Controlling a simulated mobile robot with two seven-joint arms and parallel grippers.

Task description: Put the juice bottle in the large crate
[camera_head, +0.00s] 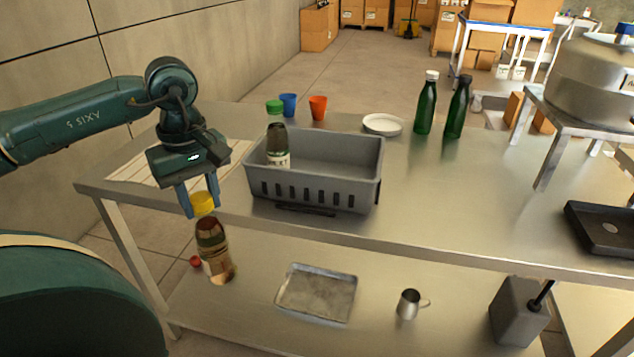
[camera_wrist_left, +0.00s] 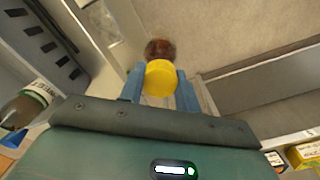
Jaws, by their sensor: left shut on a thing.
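The juice bottle (camera_head: 213,249), with amber-brown contents and a yellow cap, hangs upright in my left gripper (camera_head: 202,208) in front of the table's front edge. The blue fingers are shut on its yellow cap, which also shows in the left wrist view (camera_wrist_left: 160,78) between the fingers (camera_wrist_left: 160,88). The large crate (camera_head: 340,160) is grey with slotted sides and stands on the table to the right of the gripper. A dark bottle with a green cap (camera_head: 277,140) stands in its left part. My right gripper is not in view.
Two green bottles (camera_head: 426,105) (camera_head: 458,108), a white plate (camera_head: 382,124), a blue cup (camera_head: 288,104) and an orange cup (camera_head: 318,107) stand behind the crate. The lower shelf holds a metal tray (camera_head: 316,294) and a mug (camera_head: 409,304).

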